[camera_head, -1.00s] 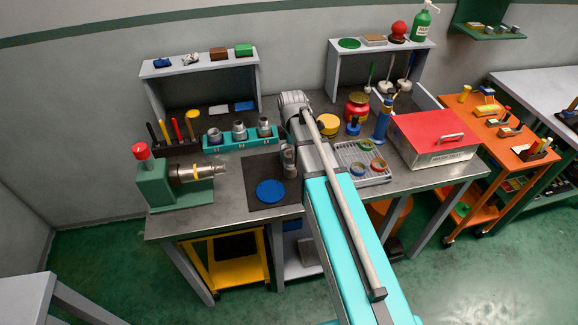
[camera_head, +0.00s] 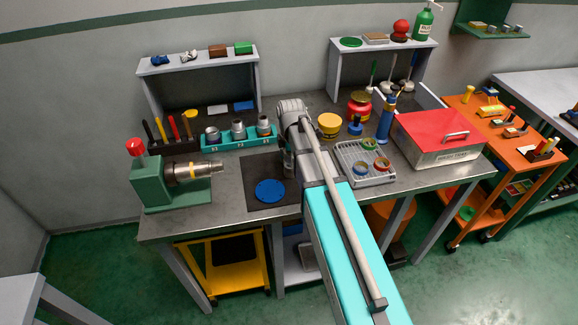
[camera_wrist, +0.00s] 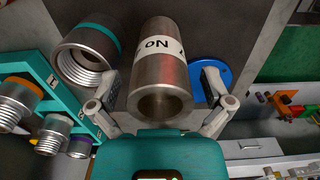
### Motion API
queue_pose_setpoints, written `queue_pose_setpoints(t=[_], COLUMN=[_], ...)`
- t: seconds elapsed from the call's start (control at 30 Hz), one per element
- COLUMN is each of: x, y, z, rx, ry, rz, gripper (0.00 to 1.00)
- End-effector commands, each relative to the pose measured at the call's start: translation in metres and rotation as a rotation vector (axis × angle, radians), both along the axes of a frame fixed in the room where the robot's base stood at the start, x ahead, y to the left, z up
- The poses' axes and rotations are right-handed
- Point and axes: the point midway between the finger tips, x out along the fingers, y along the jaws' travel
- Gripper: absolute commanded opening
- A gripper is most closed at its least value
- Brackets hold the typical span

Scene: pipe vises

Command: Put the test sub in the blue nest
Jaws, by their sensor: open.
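The likely test sub is a grey metal tube (camera_wrist: 158,75) with a white label reading "No". In the wrist view it stands between the spread fingers of my gripper (camera_wrist: 160,105), its open end facing the camera. The fingers are open, with gaps to the tube on both sides. In the head view my gripper (camera_head: 288,165) is over the dark mat, and my arm mostly hides the tube. A blue disc (camera_head: 270,191), likely the blue nest, lies on the mat left of my gripper. It shows partly behind the right finger in the wrist view (camera_wrist: 222,78).
A threaded collar with a teal band (camera_wrist: 86,52) stands close left of the tube. A teal rack (camera_head: 220,142) holds several threaded fittings. A green vise (camera_head: 152,190) stands at the left. A grey tray with coloured rings (camera_head: 345,150) and a red-lidded box (camera_head: 440,150) are right.

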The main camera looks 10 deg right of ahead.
Motion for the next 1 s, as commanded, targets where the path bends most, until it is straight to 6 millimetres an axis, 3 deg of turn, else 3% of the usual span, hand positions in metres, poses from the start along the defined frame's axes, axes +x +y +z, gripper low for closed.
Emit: queue_pose_setpoints(t=[0.43,0.9,0.93,1.0], x=[0.0000,0.0001,0.0001,0.0000], y=[-0.0005,-0.0007,-0.0007,-0.0008], z=[0.0003,0.0003,0.0003,0.0004], rx=[0.000,0.000,0.000,0.000], ry=[0.000,0.000,0.000,0.000], rz=[-0.001,-0.001,-0.001,-0.001], gripper=[0.98,0.11,0.06,0.06])
